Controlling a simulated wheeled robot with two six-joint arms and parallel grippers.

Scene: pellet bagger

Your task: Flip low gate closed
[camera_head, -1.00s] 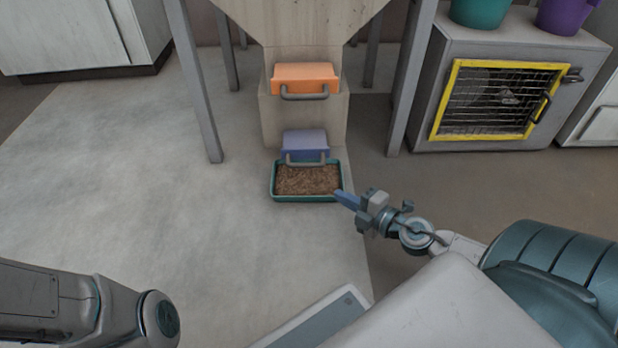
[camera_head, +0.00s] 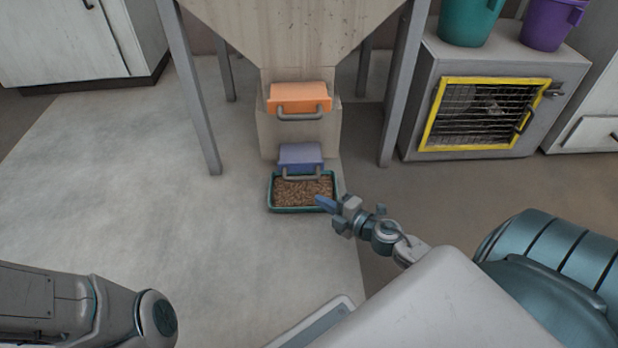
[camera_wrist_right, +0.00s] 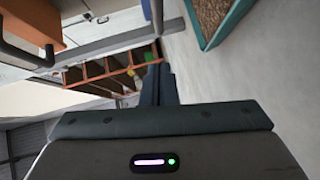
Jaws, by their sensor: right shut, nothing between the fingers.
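The low gate, a blue-purple flap (camera_head: 300,155) with a grey bar handle, juts from the bottom of the hopper chute in the head view. Just below it a teal tray (camera_head: 300,210) full of brown pellets sits on the floor. An orange upper gate (camera_head: 299,97) with a similar handle is above. My right gripper (camera_head: 320,203) is shut and empty, its tips at the tray's front right corner in the picture, below and right of the low gate's handle. Its blue fingers also show in the right wrist view (camera_wrist_right: 158,88). My left gripper is out of view.
The hopper (camera_head: 280,40) stands on grey legs, one of them (camera_head: 403,90) to the right of the gates. A grey cage unit (camera_head: 420,75) with a yellow-framed door stands further right. The floor left of the tray is clear.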

